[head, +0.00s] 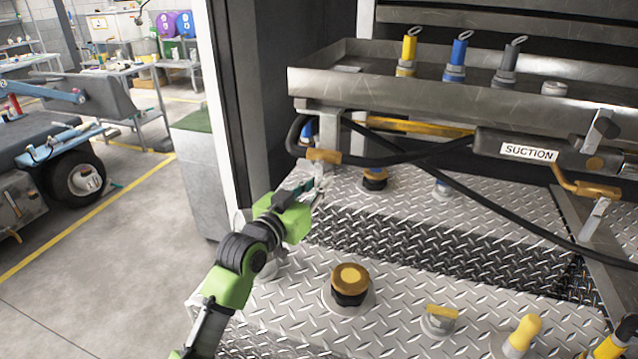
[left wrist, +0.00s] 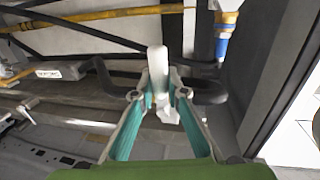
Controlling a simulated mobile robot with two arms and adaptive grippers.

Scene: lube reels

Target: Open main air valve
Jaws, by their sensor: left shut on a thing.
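My left gripper (head: 318,188) reaches in from the left to the left end of the pipework under the metal tray. In the left wrist view, its two teal-lined fingers (left wrist: 159,92) are closed on a pale, narrow lever (left wrist: 156,62), which I take to be the main air valve's handle. The lever stands out between the fingertips, in front of a black hose (left wrist: 205,91). In the head view the gripper hides most of the lever, just below a brass fitting (head: 323,156). My right gripper is in neither view.
A metal tray (head: 420,88) with yellow, blue and grey-topped fittings stands above. Capped ports, one brass-topped (head: 350,280), rise from the tread-plate deck (head: 400,325). A white door post (head: 217,110) is left. Open floor lies beyond.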

